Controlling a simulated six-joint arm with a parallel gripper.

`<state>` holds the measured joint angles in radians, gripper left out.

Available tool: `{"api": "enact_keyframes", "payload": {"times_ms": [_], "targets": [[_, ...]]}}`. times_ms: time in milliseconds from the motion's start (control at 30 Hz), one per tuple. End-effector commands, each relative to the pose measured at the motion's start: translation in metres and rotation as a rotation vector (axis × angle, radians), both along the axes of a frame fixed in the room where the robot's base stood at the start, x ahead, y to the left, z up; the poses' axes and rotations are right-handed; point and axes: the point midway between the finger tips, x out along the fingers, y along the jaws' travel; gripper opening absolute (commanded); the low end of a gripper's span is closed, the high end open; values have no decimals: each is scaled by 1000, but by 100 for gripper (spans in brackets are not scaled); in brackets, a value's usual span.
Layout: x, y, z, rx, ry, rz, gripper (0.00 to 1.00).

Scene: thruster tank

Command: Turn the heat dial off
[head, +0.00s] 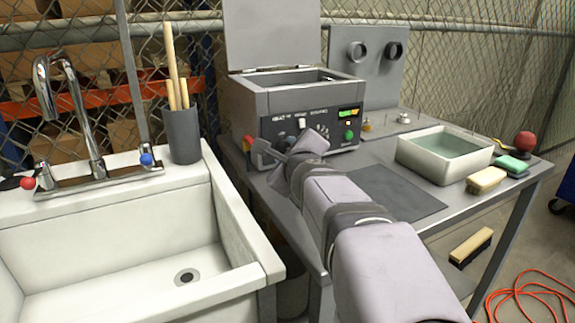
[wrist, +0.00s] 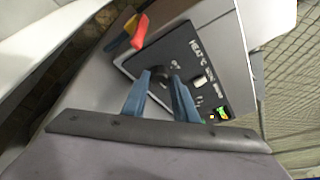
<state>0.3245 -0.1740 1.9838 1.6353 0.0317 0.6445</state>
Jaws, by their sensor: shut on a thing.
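The heat dial (wrist: 160,74) is a dark round knob on the black control panel of the grey tank (head: 312,98). In the wrist view the two blue fingers of my gripper (wrist: 163,84) stand on either side of it, and my gripper is shut on it. A "HEAT °C" label is printed on the panel beside the dial. In the head view my gripper (head: 279,152) reaches the left part of the panel and hides the dial there. The dial's exact pointer setting cannot be read.
A red handle (wrist: 140,31) with yellow behind it sits close to the dial. A white switch (head: 302,124), a green button (head: 348,135) and a lit display (head: 348,115) are farther right. A water tray (head: 445,153) and a sink (head: 110,235) flank the tank.

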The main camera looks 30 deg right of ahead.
Motion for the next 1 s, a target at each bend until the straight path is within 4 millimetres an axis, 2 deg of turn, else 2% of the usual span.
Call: {"api": "enact_keyframes", "payload": {"times_ms": [33,700,1000], "targets": [[0,0,-5,-27,0,-1,4],[0,2,-7,-381,-1,-2,4],[0,2,-5,-448,0,-1,4]]}}
